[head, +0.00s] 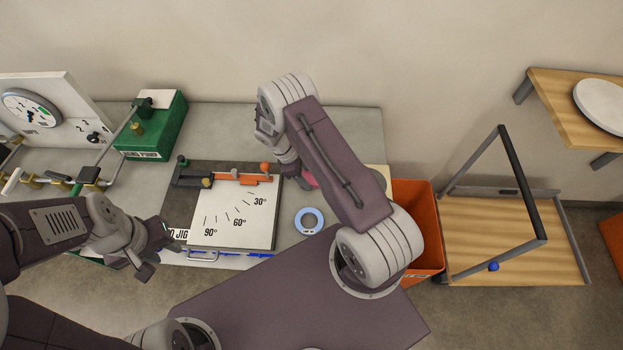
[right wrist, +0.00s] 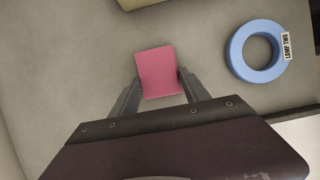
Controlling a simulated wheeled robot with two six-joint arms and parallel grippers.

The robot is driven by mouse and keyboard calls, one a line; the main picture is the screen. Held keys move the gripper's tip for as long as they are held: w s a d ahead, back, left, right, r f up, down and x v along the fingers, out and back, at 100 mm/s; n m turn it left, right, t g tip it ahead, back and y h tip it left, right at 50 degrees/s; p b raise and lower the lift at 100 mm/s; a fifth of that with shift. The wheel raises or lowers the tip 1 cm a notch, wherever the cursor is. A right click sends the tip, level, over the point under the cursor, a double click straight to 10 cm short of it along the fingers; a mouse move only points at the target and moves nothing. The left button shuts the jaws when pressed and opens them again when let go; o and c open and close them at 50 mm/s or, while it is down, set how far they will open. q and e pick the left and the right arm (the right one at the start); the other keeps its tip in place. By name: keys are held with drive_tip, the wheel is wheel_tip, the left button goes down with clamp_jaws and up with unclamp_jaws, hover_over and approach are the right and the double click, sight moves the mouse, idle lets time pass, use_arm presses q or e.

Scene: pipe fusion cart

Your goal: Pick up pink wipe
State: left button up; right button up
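The pink wipe (right wrist: 157,70) is a flat pink rectangle on the grey worktop in the right wrist view. My right gripper (right wrist: 160,88) is open, with one finger on each side of the wipe's near part. I cannot tell whether the fingers touch it. In the head view only a small bit of pink (head: 309,180) shows beside my right arm, which hides the rest and the right gripper's fingers. My left gripper (head: 160,256) is open and empty near the worktop's front edge, left of the angle board.
A blue ring (head: 309,221) lies right of the white angle board (head: 235,222); it also shows in the right wrist view (right wrist: 256,51). A green box (head: 150,127) stands at the back left. An orange bin (head: 424,215) and a wooden cart (head: 500,245) are to the right.

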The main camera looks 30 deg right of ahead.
drive_tip(key=shift+s+r, duration=0.1)
drive_tip(key=shift+c, duration=1.2)
drive_tip(key=shift+r, duration=0.25)
drive_tip(key=r, duration=0.1)
drive_tip(key=r+b, duration=0.1)
drive_tip(key=r, duration=0.2)
drive_tip(key=shift+s+d+b, duration=0.3)
drive_tip(key=shift+b, duration=0.1)
drive_tip(key=s+d+r+b, duration=0.2)
drive_tip(key=s+d+r, duration=0.4)
drive_tip(key=s, duration=0.2)
drive_tip(key=shift+s+d+r, duration=0.15)
drive_tip(key=shift+d+r, duration=0.05)
drive_tip(key=shift+d, duration=0.2)
